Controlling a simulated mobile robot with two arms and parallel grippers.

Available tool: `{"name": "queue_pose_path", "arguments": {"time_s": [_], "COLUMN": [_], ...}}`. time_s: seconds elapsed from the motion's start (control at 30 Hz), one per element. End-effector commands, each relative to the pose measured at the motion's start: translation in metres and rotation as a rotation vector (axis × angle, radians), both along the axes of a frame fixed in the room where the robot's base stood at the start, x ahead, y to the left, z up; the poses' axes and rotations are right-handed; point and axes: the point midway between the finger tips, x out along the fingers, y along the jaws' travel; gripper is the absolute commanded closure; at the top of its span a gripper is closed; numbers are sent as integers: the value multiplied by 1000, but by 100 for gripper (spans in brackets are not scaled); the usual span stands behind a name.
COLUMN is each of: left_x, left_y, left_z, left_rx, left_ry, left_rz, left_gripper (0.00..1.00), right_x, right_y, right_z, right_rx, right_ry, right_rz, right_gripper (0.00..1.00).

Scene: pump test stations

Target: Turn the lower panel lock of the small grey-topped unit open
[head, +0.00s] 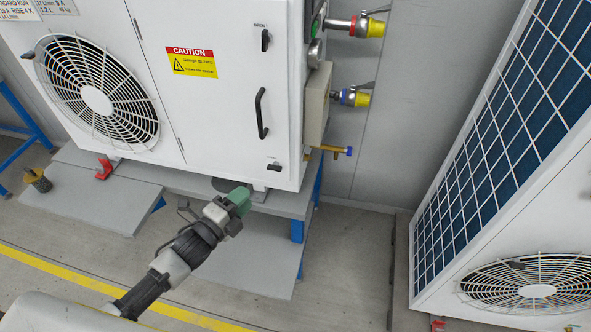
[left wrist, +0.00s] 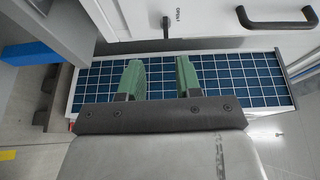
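The white unit (head: 220,110) stands on a grey bench in the head view; its top is out of view. Its lower panel lock (head: 274,167) is a small dark lever lying crosswise below the black door handle (head: 261,113). The lock also shows in the left wrist view (left wrist: 165,27), beside the OPEN label. My left gripper (head: 240,199) is below and left of the lock, near the bench edge. In the left wrist view its green fingers (left wrist: 159,64) are apart with nothing between them, and the lock is beyond the tips, apart from them. My right gripper is not in view.
The upper lock (head: 265,40) stands upright. A grey box (head: 317,104), yellow-capped valves (head: 358,98) and a brass tap (head: 335,150) stick out at the panel's right. A unit with a blue grid (head: 480,160) stands at right. Floor between is clear.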

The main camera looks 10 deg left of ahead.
Motion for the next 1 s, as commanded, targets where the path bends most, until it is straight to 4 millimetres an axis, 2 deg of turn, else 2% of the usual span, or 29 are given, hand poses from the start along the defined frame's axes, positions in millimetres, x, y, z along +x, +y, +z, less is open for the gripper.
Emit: {"name": "queue_pose_path", "arguments": {"time_s": [0.17,0.6,0.8,1.0], "left_x": [15,85,97,98], "left_y": [-8,-40,-46,-46], "left_z": [7,5,5,4], "left_rx": [11,9,9,9], "left_ry": [-22,-17,-17,-15], "left_rz": [-8,-5,-6,-6], "left_gripper": [66,66,66,66], "right_x": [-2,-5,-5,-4], "right_y": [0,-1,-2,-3], "right_z": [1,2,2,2], "right_rx": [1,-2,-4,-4], "right_ry": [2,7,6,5], "right_rz": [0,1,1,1], "right_gripper": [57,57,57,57]}}
